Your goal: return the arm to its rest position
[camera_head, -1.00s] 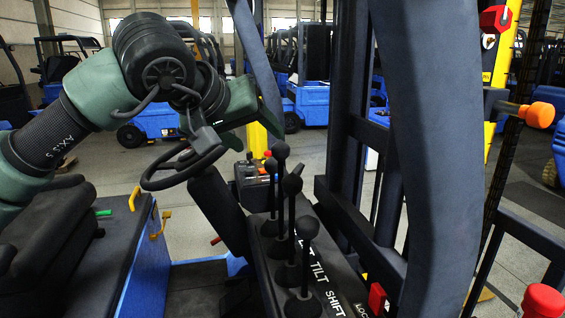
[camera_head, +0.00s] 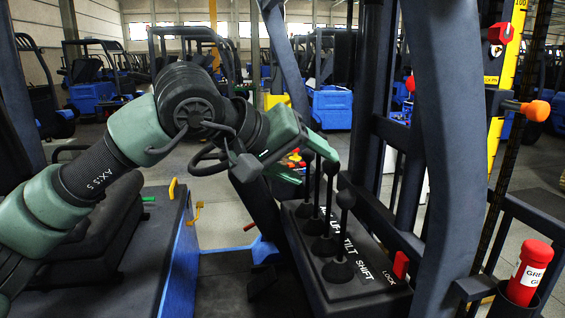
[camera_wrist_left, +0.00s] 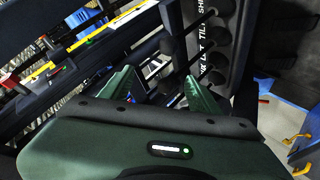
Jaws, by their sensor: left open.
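My left arm comes in from the left. Its green left gripper (camera_head: 308,162) is open, its fingers pointing right over the tops of the black control levers (camera_head: 345,200). Whether a finger touches a lever knob, I cannot tell. The gripper and wrist partly cover the steering wheel (camera_head: 204,167). My right gripper is not in view.
The lever console (camera_head: 370,292), lettered TILT, SHIFT and LOCK, stands below the gripper. Dark mast posts (camera_head: 440,120) rise to its right. A red grease canister (camera_head: 528,270) sits at far right. A dark seat (camera_head: 95,225) is below the arm. Blue forklifts stand behind.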

